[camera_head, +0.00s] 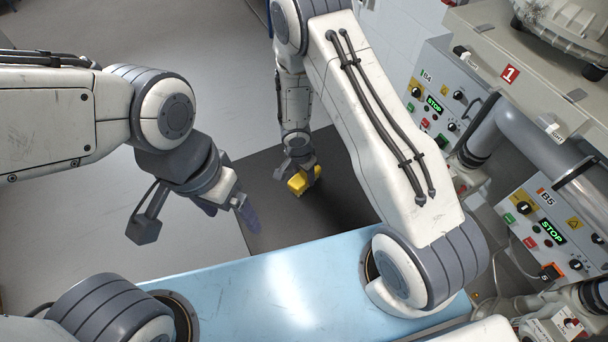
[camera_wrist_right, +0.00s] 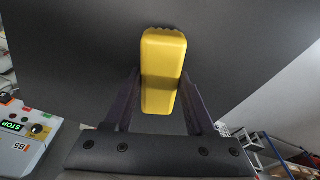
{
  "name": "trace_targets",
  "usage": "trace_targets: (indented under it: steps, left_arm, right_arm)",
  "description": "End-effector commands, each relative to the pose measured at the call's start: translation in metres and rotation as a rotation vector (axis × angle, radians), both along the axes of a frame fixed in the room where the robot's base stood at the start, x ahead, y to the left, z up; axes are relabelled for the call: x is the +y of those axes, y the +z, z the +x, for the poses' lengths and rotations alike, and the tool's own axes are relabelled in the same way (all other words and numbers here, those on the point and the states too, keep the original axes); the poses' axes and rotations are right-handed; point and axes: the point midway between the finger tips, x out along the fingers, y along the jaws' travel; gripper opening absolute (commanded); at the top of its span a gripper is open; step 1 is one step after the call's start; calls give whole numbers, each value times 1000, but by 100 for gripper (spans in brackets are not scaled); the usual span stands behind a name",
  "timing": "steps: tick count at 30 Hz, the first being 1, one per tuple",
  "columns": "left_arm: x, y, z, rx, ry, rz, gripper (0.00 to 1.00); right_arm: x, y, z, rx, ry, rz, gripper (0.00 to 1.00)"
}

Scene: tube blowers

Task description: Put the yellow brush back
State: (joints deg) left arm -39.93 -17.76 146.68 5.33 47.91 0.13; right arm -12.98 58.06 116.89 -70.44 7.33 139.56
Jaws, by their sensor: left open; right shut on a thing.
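The yellow brush (camera_head: 299,183) is held in my right gripper (camera_head: 305,178), over the dark grey mat area in the head view. In the right wrist view the brush (camera_wrist_right: 162,72) stands between the two dark fingers (camera_wrist_right: 160,105), which are shut on its sides. Its far end has a ridged edge. My left gripper (camera_head: 228,207) is open and empty, at the left edge of the dark area. No holder for the brush can be made out.
A light blue surface (camera_head: 270,280) lies nearest me. Control panels marked B4 (camera_head: 432,95) and B5 (camera_head: 545,222), each showing STOP, stand at the right beside grey pipes (camera_head: 540,140). The grey floor (camera_head: 150,40) at the upper left is clear.

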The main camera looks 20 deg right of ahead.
Motion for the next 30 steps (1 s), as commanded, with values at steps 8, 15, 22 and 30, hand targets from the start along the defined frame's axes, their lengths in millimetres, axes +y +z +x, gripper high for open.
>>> trace_targets:
  steps: [8, 15, 22, 30]
  left_arm:
    - [0, -2, 0, 0, 0, 0, 86]
    - [0, -1, 0, 0, 0, 0, 86]
    - [0, 2, 0, 0, 0, 0, 86]
    - [0, 20, 0, 0, 1, 0, 86]
  right_arm:
    - [0, -2, 0, 0, -1, 0, 0]
    - [0, 0, 0, 0, -1, 0, 85]
    - [0, 2, 0, 0, 0, 0, 85]
    - [4, 42, -2, -4, -3, 0, 85]
